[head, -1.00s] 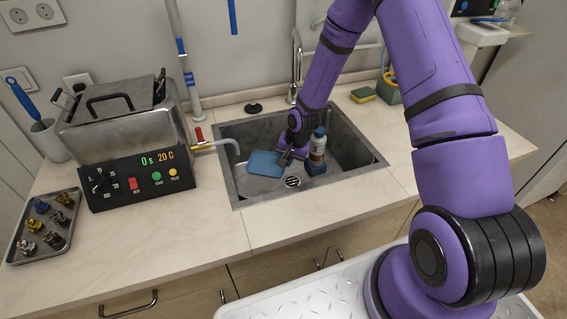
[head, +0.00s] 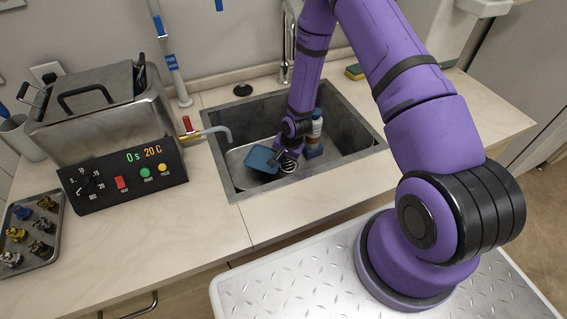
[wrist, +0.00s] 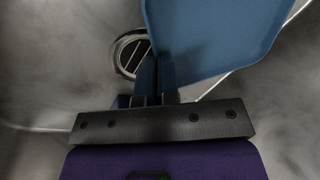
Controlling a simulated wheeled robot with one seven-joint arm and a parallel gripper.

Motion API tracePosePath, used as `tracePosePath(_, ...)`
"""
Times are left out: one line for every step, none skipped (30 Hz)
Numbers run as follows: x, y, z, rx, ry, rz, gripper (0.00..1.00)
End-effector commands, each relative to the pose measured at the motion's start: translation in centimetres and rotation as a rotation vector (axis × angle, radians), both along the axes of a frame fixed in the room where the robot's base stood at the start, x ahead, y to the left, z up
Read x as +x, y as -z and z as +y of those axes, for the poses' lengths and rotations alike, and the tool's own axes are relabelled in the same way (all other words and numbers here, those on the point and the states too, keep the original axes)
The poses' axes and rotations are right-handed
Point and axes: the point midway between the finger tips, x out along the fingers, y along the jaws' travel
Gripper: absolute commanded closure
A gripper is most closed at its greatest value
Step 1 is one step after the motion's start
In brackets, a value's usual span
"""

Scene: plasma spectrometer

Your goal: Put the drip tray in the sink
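The drip tray (head: 262,159) is a shallow blue tray, inside the grey sink (head: 226,180). In the head view it looks tilted over the sink floor. In the wrist view the tray (wrist: 215,40) fills the upper right, with its near corner at my fingers. My gripper (head: 281,157) is low in the sink at the tray's right edge. Its fingers (wrist: 157,78) are close together and look shut on the tray's corner. I cannot tell whether the tray touches the sink floor.
A bottle with a blue base (head: 316,132) stands in the sink, right of my gripper. The drain (wrist: 131,55) is beside the fingers. The faucet (head: 287,50) stands behind.

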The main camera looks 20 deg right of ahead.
Motion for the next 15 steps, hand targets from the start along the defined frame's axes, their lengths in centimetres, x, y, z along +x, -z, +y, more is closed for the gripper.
tracePosePath(-0.1,0.8,0.1,0.001,-0.001,0.003,1.0)
tracePosePath(-0.1,1.2,0.1,0.0,-0.001,0.003,1.0)
tracePosePath(-0.1,1.8,0.0,0.0,-0.001,0.003,1.0)
tracePosePath(-0.1,2.2,0.0,0.0,-0.001,0.003,1.0)
tracePosePath(-0.1,2.6,0.0,0.0,-0.001,0.003,1.0)
tracePosePath(-0.1,2.9,0.0,0.0,-0.001,0.003,1.0)
tracePosePath(-0.1,3.0,0.0,-0.001,-0.001,0.002,1.0)
tracePosePath(-0.1,3.1,0.0,0.0,-0.001,0.001,1.0)
tracePosePath(-0.1,3.1,0.0,0.0,0.0,0.001,1.0)
tracePosePath(0.0,3.1,0.0,0.0,0.0,0.001,1.0)
tracePosePath(0.0,3.0,0.0,-0.001,0.0,0.001,1.0)
tracePosePath(0.0,3.0,0.0,0.0,0.0,0.001,1.0)
tracePosePath(0.0,3.0,0.0,0.0,0.0,0.001,1.0)
tracePosePath(0.0,3.0,0.0,0.0,0.0,0.001,1.0)
tracePosePath(0.0,3.1,0.0,0.0,0.0,0.001,1.0)
